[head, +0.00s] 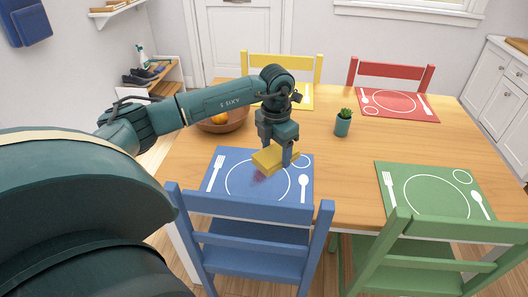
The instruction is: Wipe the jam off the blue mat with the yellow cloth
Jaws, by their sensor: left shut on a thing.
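The blue mat (232,165) lies on the near left part of the wooden table, printed with a white plate outline, fork and spoon. A reddish-purple jam smear (259,177) shows near the middle of the mat, just below the cloth in the picture. My left gripper (283,158) is shut on the yellow cloth (267,158), over the upper right part of the mat. Whether the cloth touches the mat is hard to tell. The cloth and gripper hide part of the mat and perhaps some jam. My right gripper is not in view.
A bowl with orange fruit (225,121) stands behind my left arm. A small potted plant (343,123) stands right of the gripper. A blue chair (255,235) backs against the near edge. Green (425,190) and red (398,104) mats lie to the right; the table's middle is mostly clear.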

